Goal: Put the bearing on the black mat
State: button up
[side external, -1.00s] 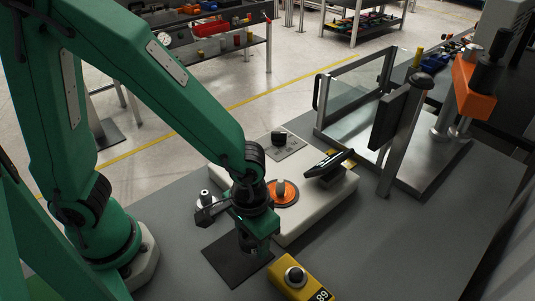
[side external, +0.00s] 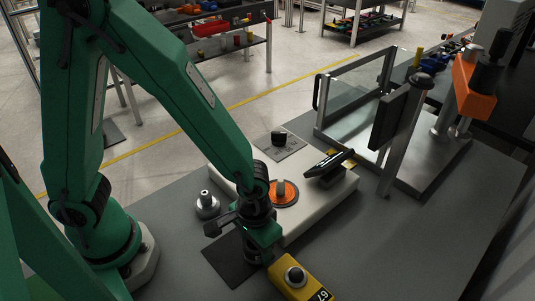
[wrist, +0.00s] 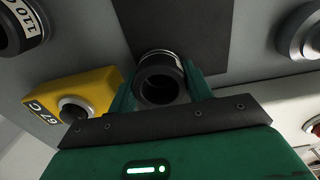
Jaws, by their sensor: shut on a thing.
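My gripper (side external: 263,252) is shut on the bearing, a dark ring with a bright metal rim (wrist: 160,78), which sits between the green fingers in the wrist view. In the side view the fingers and the bearing are mostly hidden behind the gripper body. The black mat (side external: 226,262) lies flat on the grey bench, and my gripper is at its right edge. In the wrist view the mat (wrist: 205,35) shows beyond the bearing, whose far rim overlaps the mat's near edge. I cannot tell how high the bearing is.
A yellow box with a round button (side external: 297,276) stands close right of my gripper. A silver knobbed part (side external: 207,205) stands left. A pale unit with an orange ring (side external: 284,193) lies behind. In the wrist view a dark round part labelled 110 C (wrist: 18,25) is at upper left.

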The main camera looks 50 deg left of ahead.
jog(key=shift+f, duration=0.15)
jog(key=o, duration=0.9)
jog(key=shift+c, duration=0.2)
notch_tip(320, 180, up, 12)
dwell(0.5)
jog(key=shift+r, duration=0.2)
